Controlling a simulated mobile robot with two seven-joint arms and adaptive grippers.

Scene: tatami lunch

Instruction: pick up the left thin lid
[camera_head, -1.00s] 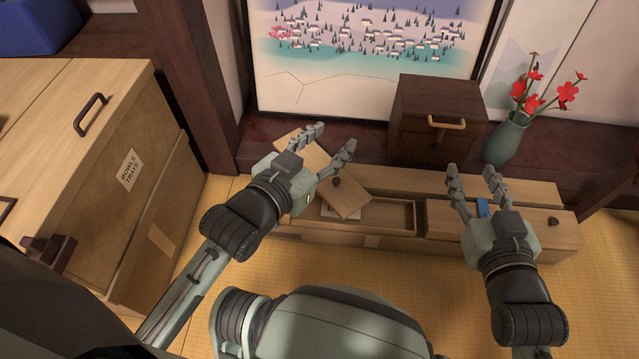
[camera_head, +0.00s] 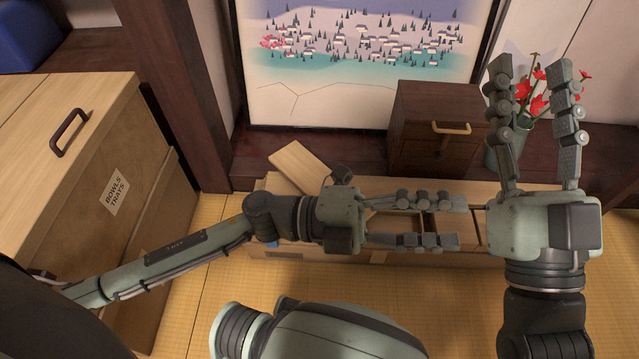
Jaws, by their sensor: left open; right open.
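The left thin lid is a light wooden board (camera_head: 298,165). It lies slanted at the left end of the long low wooden box (camera_head: 480,259), its far end over the dark ledge; its near part is hidden behind my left gripper. My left gripper (camera_head: 460,222) is open and empty, fingers pointing right above the box, with its palm right of the lid's visible part. My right gripper (camera_head: 530,80) is open and empty, fingers pointing up the picture in front of the vase. The right part of the box is mostly hidden by the grippers.
A small dark drawer chest (camera_head: 437,112) stands on the ledge behind the box. A green vase with red flowers (camera_head: 535,103) is partly behind my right fingers. A large wooden cabinet (camera_head: 140,190) labelled for bowls and trays stands at left. Tatami (camera_head: 460,300) in front is clear.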

